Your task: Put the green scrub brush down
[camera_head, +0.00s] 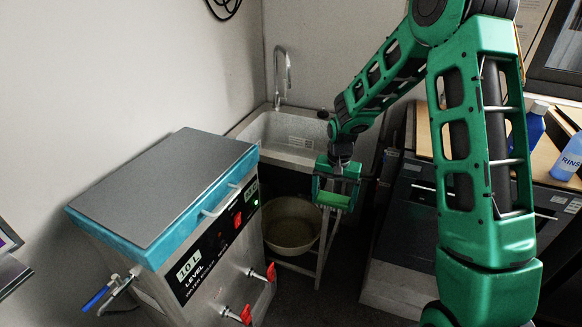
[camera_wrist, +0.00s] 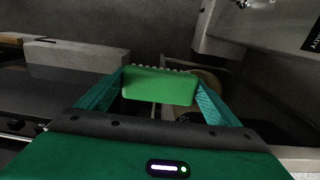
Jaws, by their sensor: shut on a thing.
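The green scrub brush (camera_wrist: 160,86) is a bright green block with a bumpy far edge. My gripper (camera_wrist: 158,90) is shut on it, one finger at each end. In the head view the brush (camera_head: 333,200) hangs in my gripper (camera_head: 336,188), in the air in front of the sink and to the upper right of a round bowl. Nothing shows directly under the brush as touching it.
A steel sink (camera_head: 262,128) with a tap (camera_head: 283,75) stands at the back. A pale bowl (camera_head: 291,238) sits low beneath it. A steel water-bath unit (camera_head: 165,190) stands at left. A wooden-topped counter (camera_head: 424,132) with bottles (camera_head: 570,158) is at right.

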